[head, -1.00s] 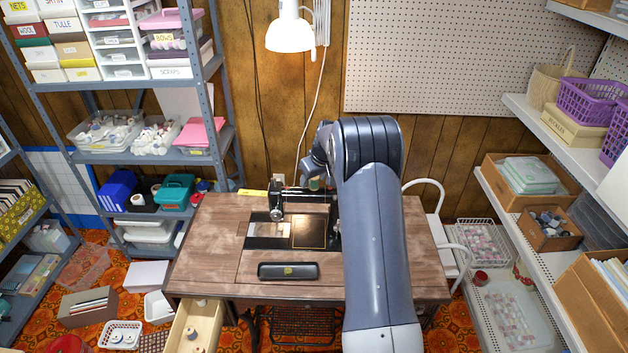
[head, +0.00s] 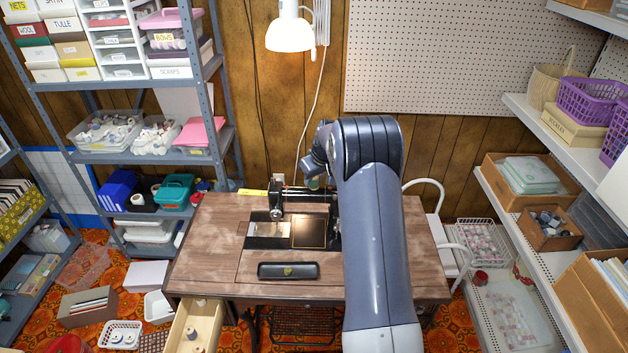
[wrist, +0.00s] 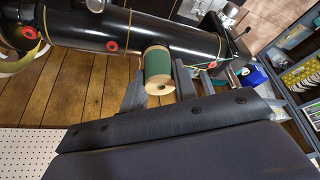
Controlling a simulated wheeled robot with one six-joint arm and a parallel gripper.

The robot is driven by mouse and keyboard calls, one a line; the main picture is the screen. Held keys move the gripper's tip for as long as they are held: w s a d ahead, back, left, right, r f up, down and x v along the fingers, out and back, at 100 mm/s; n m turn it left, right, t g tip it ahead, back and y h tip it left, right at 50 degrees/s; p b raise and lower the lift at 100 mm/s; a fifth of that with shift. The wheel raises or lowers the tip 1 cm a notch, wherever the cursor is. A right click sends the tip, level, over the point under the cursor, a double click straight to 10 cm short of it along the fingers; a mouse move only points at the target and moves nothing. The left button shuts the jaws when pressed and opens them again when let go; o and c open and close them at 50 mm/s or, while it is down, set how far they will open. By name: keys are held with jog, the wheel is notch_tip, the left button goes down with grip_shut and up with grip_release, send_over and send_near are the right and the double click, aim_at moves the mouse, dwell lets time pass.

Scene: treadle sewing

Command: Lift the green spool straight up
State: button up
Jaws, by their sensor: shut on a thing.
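The green spool (wrist: 157,66), with pale ends, sits between the two dark fingers of my gripper (wrist: 160,72) in the wrist view. The fingers press on its sides. The spool is at the black arm of the sewing machine (wrist: 100,30); I cannot tell whether it touches the machine or is clear of it. In the head view a bit of the green spool (head: 313,184) shows above the sewing machine (head: 277,203), left of my arm. My arm hides most of the gripper and part of the machine there.
The machine stands on a wooden table (head: 210,240) with a black case (head: 288,271) at its front. A lamp (head: 290,33) hangs above, behind the machine. Shelves stand left and right. A drawer (head: 208,325) is open at the front left.

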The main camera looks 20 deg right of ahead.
notch_tip(320, 180, up, 16)
jog(key=p, duration=0.2)
jog(key=shift+f+p, duration=0.2)
jog(key=shift+p, duration=0.2)
dwell(0.4)
